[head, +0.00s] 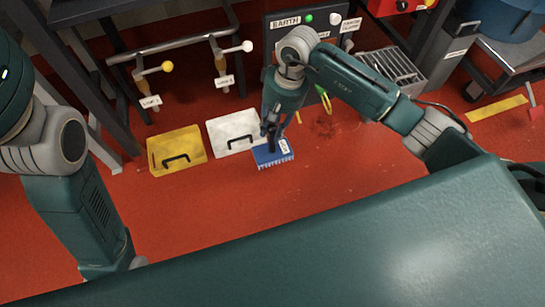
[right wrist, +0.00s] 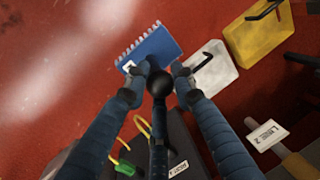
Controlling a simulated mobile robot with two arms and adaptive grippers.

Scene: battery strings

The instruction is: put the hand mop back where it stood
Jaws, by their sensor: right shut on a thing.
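The hand mop is a blue, flat block with a pale toothed edge and a white label. In the head view the mop (head: 274,153) is at the red floor, just right of a white plate. My right gripper (head: 271,131) points down from above and is shut on the mop. In the right wrist view the mop (right wrist: 155,46) shows beyond the fingertips of the right gripper (right wrist: 158,72). The fingers hide the grasped part, and I cannot tell whether the mop touches the floor. My left arm hangs at the left; its gripper is hidden.
A white plate (head: 234,139) and a yellow plate (head: 163,161), each with a black handle, lie left of the mop. Behind them stands a rack with labelled levers. An earth panel (head: 285,40) and a grey ribbed bin (head: 392,68) stand behind. Red floor in front is clear.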

